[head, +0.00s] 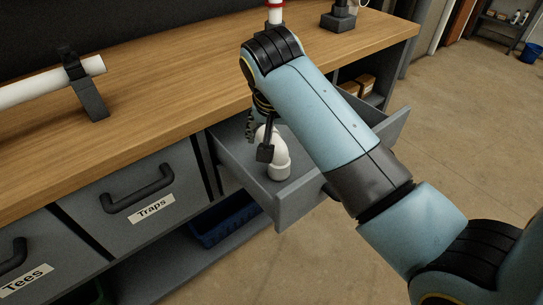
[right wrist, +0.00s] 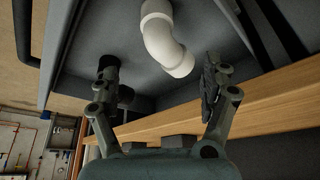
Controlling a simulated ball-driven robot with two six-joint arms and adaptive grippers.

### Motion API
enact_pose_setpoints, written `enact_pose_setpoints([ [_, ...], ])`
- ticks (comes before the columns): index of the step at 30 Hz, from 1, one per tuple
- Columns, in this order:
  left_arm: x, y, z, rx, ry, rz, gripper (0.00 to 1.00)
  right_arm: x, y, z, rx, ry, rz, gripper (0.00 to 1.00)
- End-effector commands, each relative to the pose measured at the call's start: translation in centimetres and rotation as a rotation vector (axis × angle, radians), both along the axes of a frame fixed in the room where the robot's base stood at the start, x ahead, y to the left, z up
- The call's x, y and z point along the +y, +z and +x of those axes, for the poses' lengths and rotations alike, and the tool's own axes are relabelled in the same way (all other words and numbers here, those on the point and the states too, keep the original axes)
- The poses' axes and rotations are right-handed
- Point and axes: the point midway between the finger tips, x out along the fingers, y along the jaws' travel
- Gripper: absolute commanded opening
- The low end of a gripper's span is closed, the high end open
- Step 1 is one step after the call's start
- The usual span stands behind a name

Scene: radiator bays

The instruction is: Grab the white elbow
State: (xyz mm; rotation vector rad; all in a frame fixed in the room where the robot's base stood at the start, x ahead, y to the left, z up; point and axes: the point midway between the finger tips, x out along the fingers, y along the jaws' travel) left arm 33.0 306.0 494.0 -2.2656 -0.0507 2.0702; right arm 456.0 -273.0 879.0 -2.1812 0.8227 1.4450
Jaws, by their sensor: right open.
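The white elbow (head: 279,160) lies in the open grey drawer (head: 297,197) below the bench top. In the right wrist view the elbow (right wrist: 165,38) is a curved white pipe with thicker collars at both ends, on the drawer floor. My right gripper (head: 258,142) reaches down into the drawer beside the elbow and partly covers it in the head view. In the right wrist view its two fingers (right wrist: 163,72) are spread wide, with the elbow ahead of and between them and nothing held. The left gripper does not show.
The wooden bench top (head: 170,95) overhangs the drawer. A white pipe (head: 50,83) rests in a black clamp (head: 84,85) at left. Closed drawers labelled Traps (head: 137,188) and Tees (head: 25,275) sit left, with a blue bin (head: 220,222) below.

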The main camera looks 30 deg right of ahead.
Motion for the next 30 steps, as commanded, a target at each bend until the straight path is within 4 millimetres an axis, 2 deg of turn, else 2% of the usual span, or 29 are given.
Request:
enact_pose_setpoints([
  [1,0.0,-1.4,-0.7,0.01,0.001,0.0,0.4,0.0,-1.4,0.0,0.002,0.001,0.0,0.81],
  [8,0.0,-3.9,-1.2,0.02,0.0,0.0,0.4,0.0,-4.1,-0.1,0.007,0.0,0.0,0.81],
  [11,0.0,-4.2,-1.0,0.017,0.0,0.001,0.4,-0.2,-4.9,0.0,0.01,0.0,-0.002,0.81],
  [18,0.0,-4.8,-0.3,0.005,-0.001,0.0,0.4,-1.2,-8.3,1.1,0.01,0.001,-0.002,0.81],
  [25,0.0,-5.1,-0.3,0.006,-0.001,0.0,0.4,-1.8,-10.2,1.6,0.009,0.0,-0.001,0.81],
  [30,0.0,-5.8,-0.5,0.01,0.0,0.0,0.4,-2.7,-12.8,2.0,0.01,0.0,-0.002,0.81],
])
